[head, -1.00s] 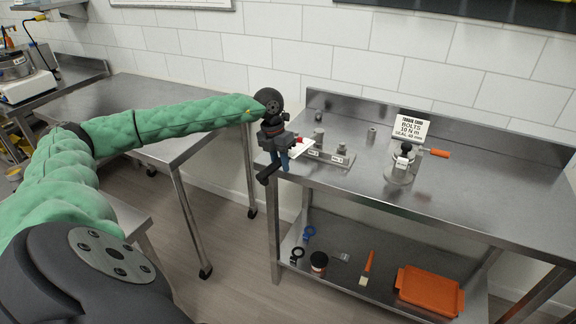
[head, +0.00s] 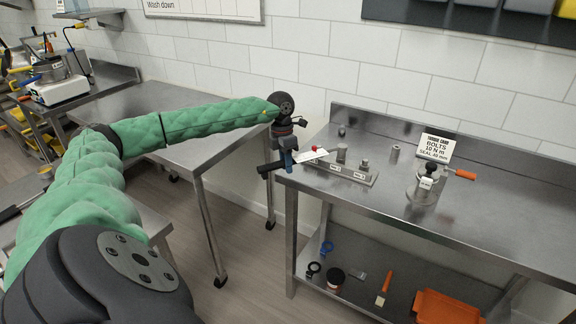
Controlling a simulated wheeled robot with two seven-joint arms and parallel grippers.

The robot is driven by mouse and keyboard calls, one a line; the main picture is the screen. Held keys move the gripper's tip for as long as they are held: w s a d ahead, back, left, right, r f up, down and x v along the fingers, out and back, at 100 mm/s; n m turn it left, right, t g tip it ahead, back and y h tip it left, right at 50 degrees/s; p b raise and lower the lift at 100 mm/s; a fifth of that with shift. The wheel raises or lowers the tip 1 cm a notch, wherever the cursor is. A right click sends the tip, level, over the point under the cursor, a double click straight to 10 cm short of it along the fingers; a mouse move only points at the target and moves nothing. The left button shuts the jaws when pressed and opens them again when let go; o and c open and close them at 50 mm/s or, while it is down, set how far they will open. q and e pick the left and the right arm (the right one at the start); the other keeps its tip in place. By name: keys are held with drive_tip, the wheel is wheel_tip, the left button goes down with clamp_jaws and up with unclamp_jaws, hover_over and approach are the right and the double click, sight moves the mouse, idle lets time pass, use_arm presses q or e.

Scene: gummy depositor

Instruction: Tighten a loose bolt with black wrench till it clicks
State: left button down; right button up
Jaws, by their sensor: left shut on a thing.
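The wrench's head is hidden or too small to make out. A metal block (head: 350,178) with numbered labels lies just right of the gripper. Two bolts stand on it, a middle bolt (head: 341,154) and a right bolt (head: 365,166). A white tag and a red spot (head: 314,149) show at its left end, by the gripper. My right gripper is not in view.
A torque card (head: 435,147) reading bolts 10 N m stands behind a metal fitting (head: 424,188) with an orange handle (head: 465,174). A small metal cylinder (head: 394,153) stands alone. The lower shelf holds rings, a jar, a brush and an orange tray (head: 447,306). The table's right side is clear.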

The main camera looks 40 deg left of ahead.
use_arm(q)
drive_tip(key=shift+d+p+v, duration=0.2)
drive_tip(key=shift+p+v, duration=0.15)
drive_tip(key=shift+v, duration=0.85)
